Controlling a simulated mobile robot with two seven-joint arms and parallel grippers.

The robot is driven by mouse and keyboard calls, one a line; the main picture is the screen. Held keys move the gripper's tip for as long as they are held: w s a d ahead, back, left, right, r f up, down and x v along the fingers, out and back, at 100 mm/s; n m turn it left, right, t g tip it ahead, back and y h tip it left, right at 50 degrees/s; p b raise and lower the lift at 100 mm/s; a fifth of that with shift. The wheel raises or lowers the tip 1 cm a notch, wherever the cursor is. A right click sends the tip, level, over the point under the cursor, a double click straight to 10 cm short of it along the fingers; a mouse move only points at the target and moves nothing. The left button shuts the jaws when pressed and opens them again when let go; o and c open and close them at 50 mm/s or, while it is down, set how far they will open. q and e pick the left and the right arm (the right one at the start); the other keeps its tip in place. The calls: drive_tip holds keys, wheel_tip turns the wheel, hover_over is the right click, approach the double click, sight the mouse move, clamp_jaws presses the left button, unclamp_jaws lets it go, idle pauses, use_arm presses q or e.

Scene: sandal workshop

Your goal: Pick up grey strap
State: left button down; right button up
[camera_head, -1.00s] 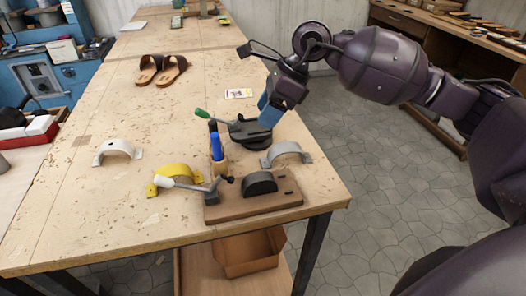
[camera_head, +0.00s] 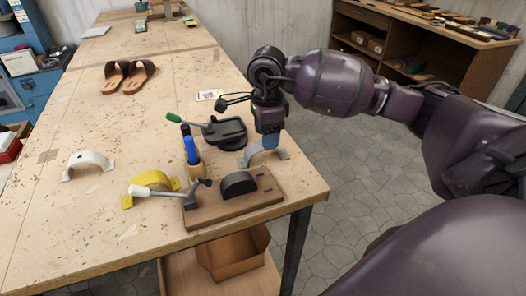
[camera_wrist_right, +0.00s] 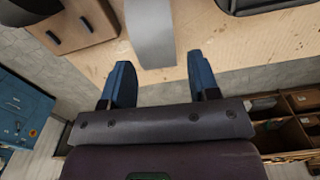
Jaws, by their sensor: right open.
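The grey strap (camera_head: 252,153) is an arched band standing on the workbench near its right edge, behind the wooden fixture. My right gripper (camera_head: 270,140) is right above and in front of it and hides part of the arch. In the right wrist view the grey strap (camera_wrist_right: 151,36) shows between and beyond the two blue fingers of my right gripper (camera_wrist_right: 160,84), which is open and empty. I cannot tell from these views whether the fingers touch the strap. My left gripper is not in view.
A wooden fixture (camera_head: 212,216) with a black dome stands in front of the strap. A black clamp base (camera_head: 228,133) with a green-tipped lever stands close behind. A yellow strap (camera_head: 138,190), a white strap (camera_head: 88,160) and sandals (camera_head: 130,78) lie on the workbench (camera_head: 60,225).

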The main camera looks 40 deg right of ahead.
sight(268, 158)
drive_tip(key=f, duration=0.4)
drive_tip(key=shift+s+d, duration=0.15)
drive_tip(key=shift+s, duration=0.1)
drive_tip(key=shift+f, duration=0.6)
drive_tip(key=c, duration=0.7)
drive_tip(key=shift+o, duration=0.2)
wheel_tip(268, 158, up, 20)
drive_tip(key=shift+p, duration=0.4)
